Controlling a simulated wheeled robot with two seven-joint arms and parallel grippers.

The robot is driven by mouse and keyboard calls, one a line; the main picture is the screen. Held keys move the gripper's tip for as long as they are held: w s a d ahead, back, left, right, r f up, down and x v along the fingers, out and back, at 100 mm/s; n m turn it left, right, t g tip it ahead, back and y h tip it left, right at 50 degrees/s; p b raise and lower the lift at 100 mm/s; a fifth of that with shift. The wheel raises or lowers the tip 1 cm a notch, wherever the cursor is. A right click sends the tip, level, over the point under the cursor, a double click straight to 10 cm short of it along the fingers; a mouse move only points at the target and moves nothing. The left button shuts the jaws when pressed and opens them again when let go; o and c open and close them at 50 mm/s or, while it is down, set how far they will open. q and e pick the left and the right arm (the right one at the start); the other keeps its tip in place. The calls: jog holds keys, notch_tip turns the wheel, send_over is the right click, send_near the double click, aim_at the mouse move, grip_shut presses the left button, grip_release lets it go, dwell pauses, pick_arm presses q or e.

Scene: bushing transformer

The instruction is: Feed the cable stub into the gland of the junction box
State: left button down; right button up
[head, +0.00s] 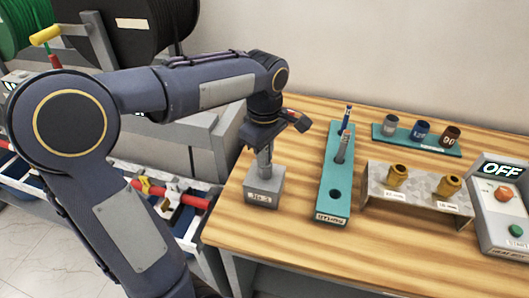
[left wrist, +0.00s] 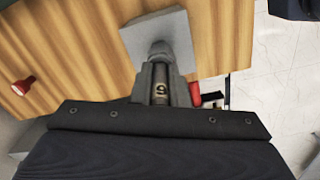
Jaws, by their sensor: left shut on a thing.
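My left gripper (head: 264,150) points down over the grey junction box (head: 264,188) at the table's left side. It is shut on a grey cable stub (left wrist: 160,88) with a dark number on it, held between the fingers in the left wrist view. The stub's far end meets the grey gland (left wrist: 161,50) on top of the box, which also shows in that view (left wrist: 150,25). The stub looks roughly upright and lined up with the gland. I cannot tell how deep its end sits, as the fingers hide part of it. My right gripper is not in view.
A teal rack (head: 334,205) with a blue and a grey piece stands close to the right. Beyond are a metal stand (head: 418,195) with brass glands, a teal tray (head: 430,147) with small cups and a control box (head: 503,205). A red-ended object (left wrist: 23,85) lies on the table.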

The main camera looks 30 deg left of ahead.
pick_arm(q)
jog(key=shift+s+f, duration=0.2)
jog(key=shift+f, duration=0.3)
jog(key=c, duration=1.3)
grip_release()
jog(key=shift+w+d+f, duration=0.1)
jog(key=shift+c, duration=0.2)
notch_tip(320, 180, up, 9)
jog(key=shift+w+r, duration=0.1)
jog(key=shift+w, duration=0.05)
